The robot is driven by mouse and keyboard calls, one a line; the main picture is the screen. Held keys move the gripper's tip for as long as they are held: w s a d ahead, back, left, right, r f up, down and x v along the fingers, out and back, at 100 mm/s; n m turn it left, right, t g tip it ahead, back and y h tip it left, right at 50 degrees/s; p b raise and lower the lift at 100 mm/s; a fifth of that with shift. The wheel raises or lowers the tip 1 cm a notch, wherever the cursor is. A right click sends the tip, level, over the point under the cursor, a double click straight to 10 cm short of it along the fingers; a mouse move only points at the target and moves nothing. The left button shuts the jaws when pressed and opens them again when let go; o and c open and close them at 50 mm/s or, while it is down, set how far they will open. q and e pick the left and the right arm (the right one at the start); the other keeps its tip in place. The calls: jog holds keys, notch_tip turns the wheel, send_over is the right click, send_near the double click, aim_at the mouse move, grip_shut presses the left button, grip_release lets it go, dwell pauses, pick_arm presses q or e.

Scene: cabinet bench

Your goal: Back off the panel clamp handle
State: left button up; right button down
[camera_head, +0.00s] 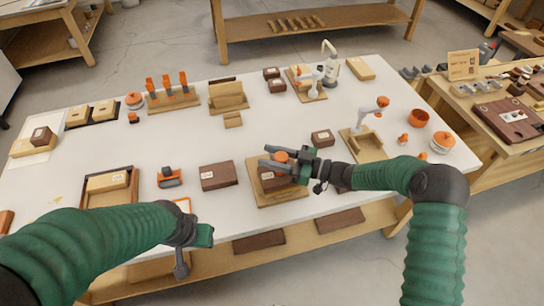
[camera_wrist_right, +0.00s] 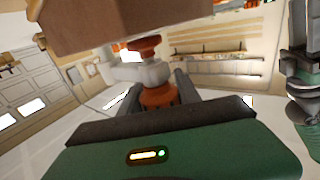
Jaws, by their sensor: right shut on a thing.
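The panel clamp stands on a light wooden base (camera_head: 262,192) at the front middle of the bench, with a dark brown block (camera_head: 268,182) on it. Its orange handle (camera_head: 281,156) shows between the two fingers of my right gripper (camera_head: 272,156). In the right wrist view the orange handle (camera_wrist_right: 158,97) sits below a pale clamp body (camera_wrist_right: 145,73), with a brown block above. My right gripper is shut on the handle; its fingers partly hide it. My left gripper (camera_head: 190,255) hangs near the front edge, apart from the clamp; its jaws cannot be made out.
A dark brown box (camera_head: 218,176) lies left of the clamp base, and an orange-and-black clamp (camera_head: 169,178) lies farther left. A wooden fixture (camera_head: 366,147) stands to the right. A small brown block (camera_head: 322,137) sits behind my right wrist. The bench middle is mostly clear.

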jog(key=shift+s+a, duration=0.1)
jog(key=shift+a, duration=0.1)
jog(key=c, duration=0.9)
grip_release()
jog(key=shift+r, duration=0.1)
jog(key=shift+d, duration=0.25)
jog(key=v, duration=1.6)
jog(key=shift+s+d+b, duration=0.1)
jog(key=shift+d+b, duration=0.1)
jog(key=shift+b, duration=0.1)
